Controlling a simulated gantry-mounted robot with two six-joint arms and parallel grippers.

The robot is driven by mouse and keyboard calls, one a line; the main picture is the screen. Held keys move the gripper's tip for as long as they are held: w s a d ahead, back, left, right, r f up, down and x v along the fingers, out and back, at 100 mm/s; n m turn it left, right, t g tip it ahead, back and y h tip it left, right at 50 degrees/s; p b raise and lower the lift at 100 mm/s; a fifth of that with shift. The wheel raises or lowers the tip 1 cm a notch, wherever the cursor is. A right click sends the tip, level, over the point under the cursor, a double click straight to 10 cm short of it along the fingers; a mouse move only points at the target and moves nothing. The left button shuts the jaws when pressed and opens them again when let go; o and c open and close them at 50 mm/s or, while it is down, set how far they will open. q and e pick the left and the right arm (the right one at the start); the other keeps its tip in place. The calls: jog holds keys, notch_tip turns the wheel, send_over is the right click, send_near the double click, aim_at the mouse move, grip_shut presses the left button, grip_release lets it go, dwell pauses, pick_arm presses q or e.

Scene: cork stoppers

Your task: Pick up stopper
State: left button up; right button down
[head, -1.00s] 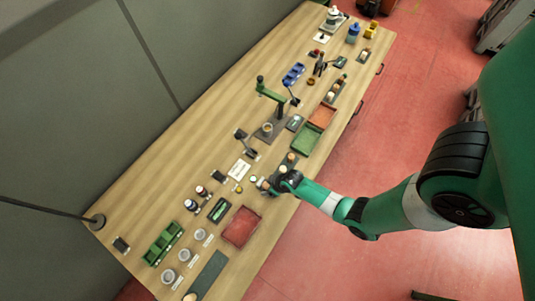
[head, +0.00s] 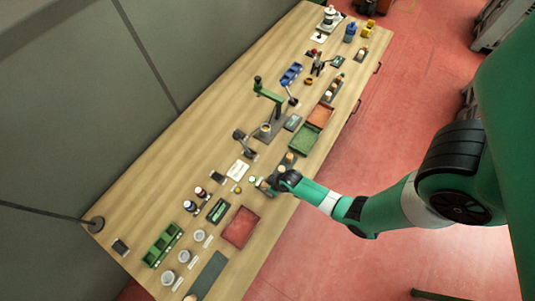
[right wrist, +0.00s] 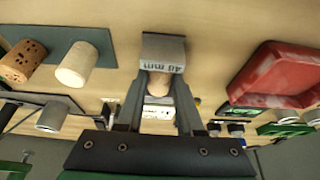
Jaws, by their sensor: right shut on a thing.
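My right gripper (right wrist: 160,88) shows in the right wrist view, its two fingers closed around a tan cork stopper (right wrist: 160,83). Just beyond the fingertips is a grey block (right wrist: 163,50) marked "48 mm". I cannot tell whether the stopper still touches the block. In the head view my right gripper (head: 266,185) is low over the middle of the workbench, and the stopper is too small to make out there. My left gripper is not in view.
A speckled brown stopper (right wrist: 22,61) and a paler stopper (right wrist: 74,64) stand on a dark mat (right wrist: 98,42) beside the gripper. A red tray (right wrist: 275,75) is on the other side. A green press (head: 268,108) stands farther along the workbench (head: 185,137).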

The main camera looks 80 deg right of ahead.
aim_at(265, 184)
notch_tip(265, 184, up, 4)
jog(key=shift+f+p, duration=0.2)
jog(key=shift+p, duration=0.6)
jog(key=s+a+r+p, duration=0.1)
jog(key=s+r+p, duration=0.7)
jog(key=s, duration=0.6)
jog(key=shift+r, duration=0.6)
